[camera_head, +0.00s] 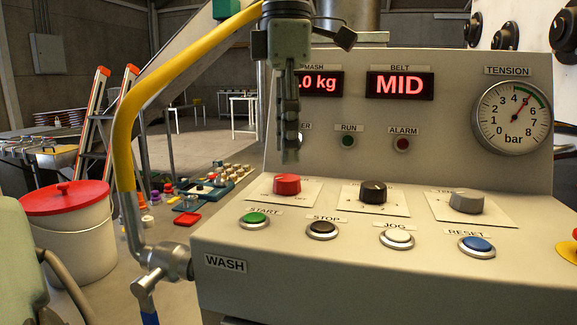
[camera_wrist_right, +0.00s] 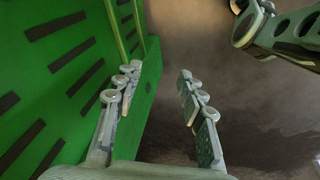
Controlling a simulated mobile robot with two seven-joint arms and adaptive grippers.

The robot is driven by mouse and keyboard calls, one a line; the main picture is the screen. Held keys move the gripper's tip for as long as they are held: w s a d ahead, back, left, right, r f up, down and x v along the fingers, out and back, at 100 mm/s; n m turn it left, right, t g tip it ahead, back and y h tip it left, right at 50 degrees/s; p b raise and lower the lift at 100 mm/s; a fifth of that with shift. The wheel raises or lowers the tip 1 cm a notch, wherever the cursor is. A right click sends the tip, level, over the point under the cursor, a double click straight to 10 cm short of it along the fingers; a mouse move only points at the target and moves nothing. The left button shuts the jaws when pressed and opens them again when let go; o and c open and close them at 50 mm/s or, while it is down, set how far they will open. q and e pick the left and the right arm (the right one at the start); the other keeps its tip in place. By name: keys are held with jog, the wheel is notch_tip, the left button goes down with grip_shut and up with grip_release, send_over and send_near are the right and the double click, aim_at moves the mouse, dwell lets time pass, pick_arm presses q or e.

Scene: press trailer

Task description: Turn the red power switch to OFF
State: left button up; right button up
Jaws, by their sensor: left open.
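The red power switch (camera_head: 287,184) is a round knob on a white label plate at the left of the panel's sloped top. The print on its plate is too small to read, so I cannot tell its setting. My left gripper (camera_head: 290,158) hangs fingers down just above the red switch, apart from it in the picture. It is seen edge-on and empty, and it partly covers the left display and the lamp label behind it. My right gripper (camera_wrist_right: 158,73) is open and empty in the right wrist view, with its fingers well apart.
A black knob (camera_head: 373,192) and a grey knob (camera_head: 467,201) stand right of the red switch. Green (camera_head: 254,220), dark, white and blue buttons line the front. A yellow-sleeved pipe (camera_head: 125,120) rises at the left. A green slotted panel (camera_wrist_right: 60,80) is close beside my right gripper.

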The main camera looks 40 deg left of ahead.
aim_at(287, 177)
pick_arm(q)
notch_tip(287, 177, down, 4)
jog(key=shift+r, duration=0.1)
jog(key=shift+f, duration=0.4)
jog(key=shift+c, duration=1.7)
jog(key=c, duration=0.8)
pick_arm(e)
jog(key=shift+d+f, duration=0.15)
jog(key=shift+d, duration=0.1)
